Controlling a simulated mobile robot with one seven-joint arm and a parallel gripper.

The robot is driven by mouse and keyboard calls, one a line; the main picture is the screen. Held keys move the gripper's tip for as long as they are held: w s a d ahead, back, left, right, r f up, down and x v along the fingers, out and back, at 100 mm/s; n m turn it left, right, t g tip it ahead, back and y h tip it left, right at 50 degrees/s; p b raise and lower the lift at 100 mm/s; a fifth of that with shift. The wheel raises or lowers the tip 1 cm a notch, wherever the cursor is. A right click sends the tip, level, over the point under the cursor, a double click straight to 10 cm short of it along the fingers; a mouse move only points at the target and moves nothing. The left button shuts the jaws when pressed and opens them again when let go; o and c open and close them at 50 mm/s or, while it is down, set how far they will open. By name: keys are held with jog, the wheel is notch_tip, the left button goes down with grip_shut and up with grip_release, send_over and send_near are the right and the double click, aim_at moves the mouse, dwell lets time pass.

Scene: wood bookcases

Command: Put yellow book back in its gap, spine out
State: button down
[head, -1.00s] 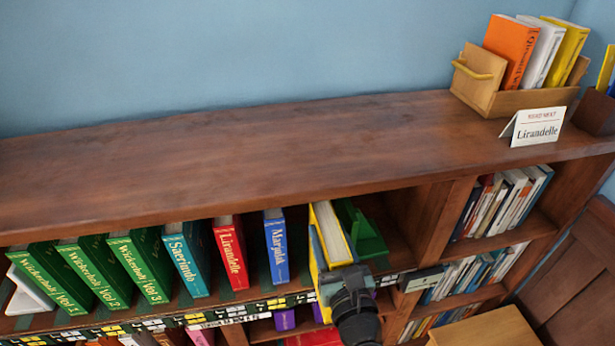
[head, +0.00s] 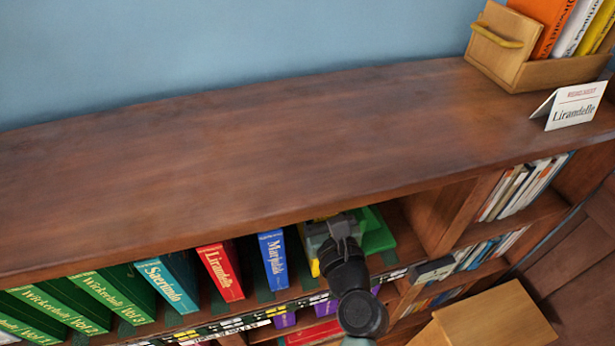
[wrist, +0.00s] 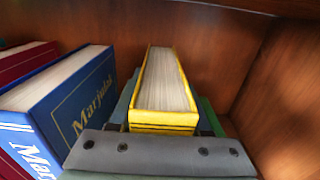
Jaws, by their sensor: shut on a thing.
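The yellow book (wrist: 165,85) stands upright in the shelf bay in the wrist view, its page tops up and a narrow yellow end with thin dark bands facing me. In the head view only a yellow strip (head: 314,267) of it shows beside my gripper (head: 335,232), which hides the rest. My gripper (wrist: 163,145) is shut on the book from the front, with its grey body across the near end. The blue Marjulak book (head: 273,258) stands to the left, with a gap between. A green bookend (head: 376,232) stands close on the right. The book's base is hidden.
The red Lirandelle book (head: 220,271), teal Saerimdo book (head: 165,284) and green volumes stand farther left. The shelf top (head: 240,150) overhangs the bay. The bay's right wall (wrist: 275,80) is beyond the bookend. A wooden box (head: 540,75) and a sign stand on top.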

jog(key=shift+s+d, duration=0.15)
jog(key=shift+s, duration=0.05)
jog(key=c, duration=0.7)
grip_release()
jog(key=shift+f, duration=0.25)
jog(key=o, duration=0.3)
jog(key=shift+o, duration=0.2)
jog(key=shift+r, duration=0.15)
jog(key=v, duration=1.2)
jog(key=shift+b, duration=0.4)
jog(key=shift+r, duration=0.15)
